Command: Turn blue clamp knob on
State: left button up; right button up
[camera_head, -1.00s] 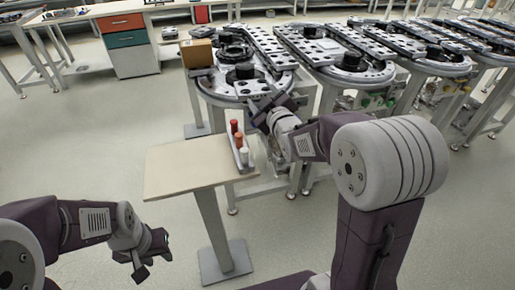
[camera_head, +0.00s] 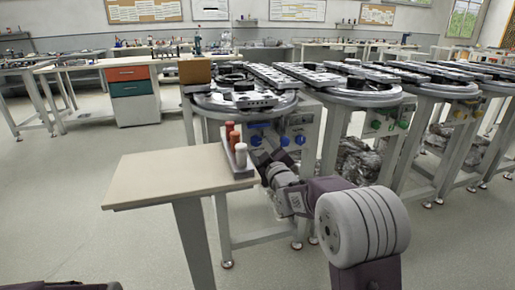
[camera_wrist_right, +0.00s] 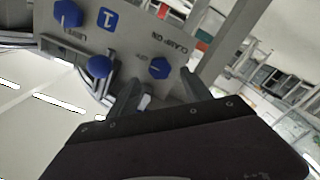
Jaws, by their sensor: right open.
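The clamp knob (camera_wrist_right: 160,68) is a blue knob beside the printed words "CLAMP ON" on a grey panel (camera_wrist_right: 135,42) in the right wrist view. My right gripper (camera_wrist_right: 161,78) is open, and its two fingers lie on either side of the knob in that view. I cannot tell if they touch it. In the head view my right gripper (camera_head: 272,157) is in front of the panel (camera_head: 305,122), below its blue knobs. Labels there are too small to read. My left gripper is out of view.
A beige table (camera_head: 165,172) with red and white pegs in a rack (camera_head: 240,167) stands left of my right arm. Ring track stations (camera_head: 355,92) extend right.

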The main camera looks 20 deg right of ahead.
aim_at(257, 142)
jog(key=w+b, duration=0.1)
jog(key=w, duration=0.4)
jog(key=shift+a, duration=0.1)
grip_shut()
